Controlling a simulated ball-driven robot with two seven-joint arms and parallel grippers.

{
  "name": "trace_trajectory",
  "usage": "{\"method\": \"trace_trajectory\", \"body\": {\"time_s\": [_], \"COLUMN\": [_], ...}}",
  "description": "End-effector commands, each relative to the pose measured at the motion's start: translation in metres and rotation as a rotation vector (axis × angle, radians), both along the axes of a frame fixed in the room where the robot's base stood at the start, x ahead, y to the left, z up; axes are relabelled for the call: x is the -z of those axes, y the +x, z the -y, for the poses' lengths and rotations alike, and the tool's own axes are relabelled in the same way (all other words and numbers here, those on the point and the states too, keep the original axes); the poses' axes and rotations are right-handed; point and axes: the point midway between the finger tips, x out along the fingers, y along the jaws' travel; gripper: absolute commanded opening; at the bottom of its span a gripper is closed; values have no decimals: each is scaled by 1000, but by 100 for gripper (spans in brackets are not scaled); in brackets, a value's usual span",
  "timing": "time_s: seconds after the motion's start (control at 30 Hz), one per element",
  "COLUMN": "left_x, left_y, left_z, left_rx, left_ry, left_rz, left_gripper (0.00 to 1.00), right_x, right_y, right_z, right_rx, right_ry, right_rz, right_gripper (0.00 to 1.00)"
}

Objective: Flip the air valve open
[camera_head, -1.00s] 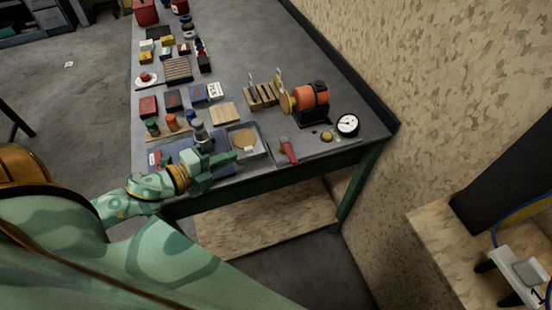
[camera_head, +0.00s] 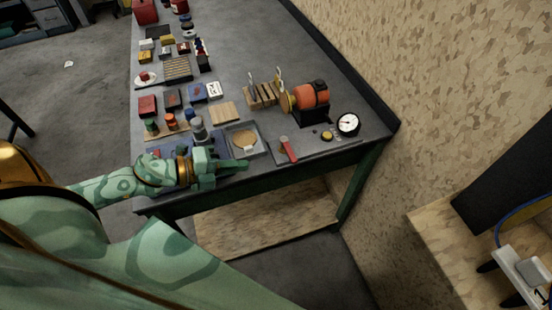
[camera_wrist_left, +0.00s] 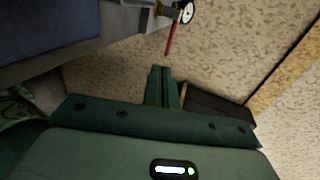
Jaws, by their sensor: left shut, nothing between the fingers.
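The red lever (camera_head: 289,149), which looks like the air valve handle, lies on a grey plate near the front edge of the workbench, at its right end. It also shows in the left wrist view (camera_wrist_left: 171,40), beyond my fingertips. My left gripper (camera_head: 243,165) is shut and empty, at the bench's front edge and left of the lever, with a gap between them. In the left wrist view its closed fingers (camera_wrist_left: 161,73) point towards the lever side. My right gripper is in neither view.
A round gauge (camera_head: 348,124) and an orange motor (camera_head: 310,97) stand behind and right of the lever. A grey tray (camera_head: 262,146) with a round tan disc sits just left of it. A speckled wall (camera_head: 440,90) bounds the bench on the right.

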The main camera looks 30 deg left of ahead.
Motion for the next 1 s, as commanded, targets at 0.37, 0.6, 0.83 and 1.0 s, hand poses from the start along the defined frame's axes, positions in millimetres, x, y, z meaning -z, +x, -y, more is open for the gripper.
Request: {"method": "trace_trajectory", "body": {"time_s": [0.37, 0.6, 0.83, 1.0], "left_x": [16, 18, 19, 19], "left_y": [58, 75, 76, 76], "left_z": [48, 63, 65, 65], "left_rx": [0, -1, -1, -1], "left_ry": [1, 0, 0, 0], "left_rz": [5, 2, 0, 0], "left_gripper": [0, 0, 0, 0], "right_x": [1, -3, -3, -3], "right_y": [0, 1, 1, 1], "right_z": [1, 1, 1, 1], "right_rx": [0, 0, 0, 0], "right_ry": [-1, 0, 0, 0], "right_rz": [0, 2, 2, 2], "right_gripper": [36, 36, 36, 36]}}
